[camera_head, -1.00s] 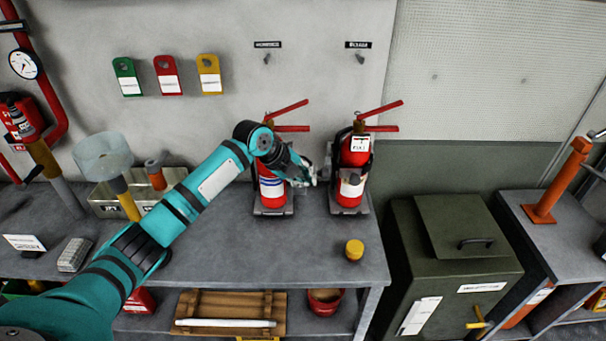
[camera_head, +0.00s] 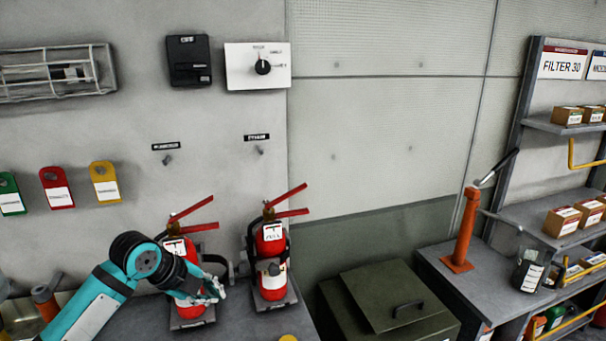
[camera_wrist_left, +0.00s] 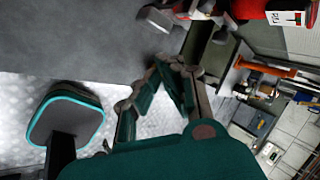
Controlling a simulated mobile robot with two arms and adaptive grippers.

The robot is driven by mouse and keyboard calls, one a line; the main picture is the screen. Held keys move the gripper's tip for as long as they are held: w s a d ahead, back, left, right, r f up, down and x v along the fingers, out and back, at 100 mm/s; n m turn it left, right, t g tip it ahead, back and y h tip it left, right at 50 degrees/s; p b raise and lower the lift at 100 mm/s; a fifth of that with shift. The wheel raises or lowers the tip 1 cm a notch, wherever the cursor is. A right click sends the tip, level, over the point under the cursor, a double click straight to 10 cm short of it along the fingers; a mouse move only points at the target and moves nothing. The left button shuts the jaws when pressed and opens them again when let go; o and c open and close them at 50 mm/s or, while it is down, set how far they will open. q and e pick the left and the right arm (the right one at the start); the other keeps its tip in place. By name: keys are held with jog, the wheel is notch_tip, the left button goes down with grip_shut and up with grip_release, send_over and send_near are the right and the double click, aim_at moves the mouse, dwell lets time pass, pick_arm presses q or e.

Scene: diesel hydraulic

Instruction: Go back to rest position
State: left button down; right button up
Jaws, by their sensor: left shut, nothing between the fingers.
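My left arm, teal and black, comes in from the lower left in the head view. Its gripper (camera_head: 212,290) is in front of the left fire extinguisher (camera_head: 183,262), beside the gap to the right fire extinguisher (camera_head: 270,254). Both extinguishers are red and stand upright in grey holders on the bench. In the left wrist view the gripper's fingers (camera_wrist_left: 160,72) come together and hold nothing. Part of the left extinguisher is hidden behind my arm. My right gripper shows in neither view.
The grey bench (camera_head: 245,326) runs along the wall. A dark green chest (camera_head: 390,305) stands to its right. Farther right are a shelf with boxes (camera_head: 562,221) and an orange post (camera_head: 463,232). Colored tags (camera_head: 55,187) hang on the wall.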

pick_arm(q)
jog(key=s+d+f+n+g, duration=0.1)
jog(key=s+d+f+n, duration=0.3)
jog(key=s+f, duration=0.35)
jog(key=s+d+f+n, duration=0.3)
jog(key=s+f+n, duration=0.2)
jog(key=s+f, duration=0.25)
jog(key=s+a+f+n+g+y, duration=0.1)
jog(key=s+a+n+y, duration=0.1)
jog(key=s+n, duration=0.55)
jog(key=s+a+f+n+y, duration=0.2)
jog(key=s+n, duration=0.3)
jog(key=s, duration=0.6)
notch_tip(320, 180, down, 26)
jog(key=s+g, duration=0.1)
jog(key=s, duration=0.1)
jog(key=s+a+f+g, duration=0.1)
jog(key=s+a+f, duration=0.2)
jog(key=s+f, duration=1.2)
jog(key=shift+s+f+g, duration=0.2)
jog(key=shift+s+g, duration=0.1)
jog(key=shift+s, duration=0.4)
